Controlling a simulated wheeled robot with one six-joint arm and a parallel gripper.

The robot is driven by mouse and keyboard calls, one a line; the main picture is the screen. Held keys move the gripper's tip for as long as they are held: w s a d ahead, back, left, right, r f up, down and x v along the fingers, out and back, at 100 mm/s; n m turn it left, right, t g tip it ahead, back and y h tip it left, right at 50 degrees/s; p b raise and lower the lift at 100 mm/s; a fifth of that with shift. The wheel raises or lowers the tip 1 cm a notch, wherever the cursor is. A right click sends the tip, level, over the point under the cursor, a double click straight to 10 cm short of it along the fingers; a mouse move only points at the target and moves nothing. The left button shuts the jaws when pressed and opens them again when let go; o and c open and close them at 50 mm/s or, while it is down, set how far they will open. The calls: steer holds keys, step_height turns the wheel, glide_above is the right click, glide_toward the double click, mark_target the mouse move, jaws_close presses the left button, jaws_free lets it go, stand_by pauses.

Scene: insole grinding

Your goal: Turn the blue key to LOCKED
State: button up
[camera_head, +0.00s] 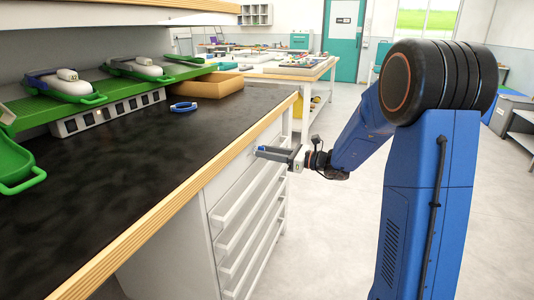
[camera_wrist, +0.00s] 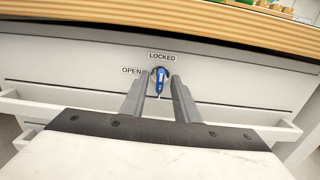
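The blue key (camera_wrist: 161,80) sits in a lock on the white drawer front below the worktop in the wrist view. It stands roughly upright, below the LOCKED label (camera_wrist: 162,57) and to the right of the OPEN label (camera_wrist: 132,70). My gripper (camera_wrist: 161,82) points at the drawer front with its two grey fingers apart, one on each side of the key. A narrow gap seems to show beside the key.
The dark worktop (camera_head: 150,155) with a wooden edge lies above the lock. White drawer handles (camera_head: 245,195) stick out below. The floor (camera_head: 325,230) is clear.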

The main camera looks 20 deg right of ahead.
steer(key=v, duration=1.7)
steer(key=shift+s+d, duration=0.15)
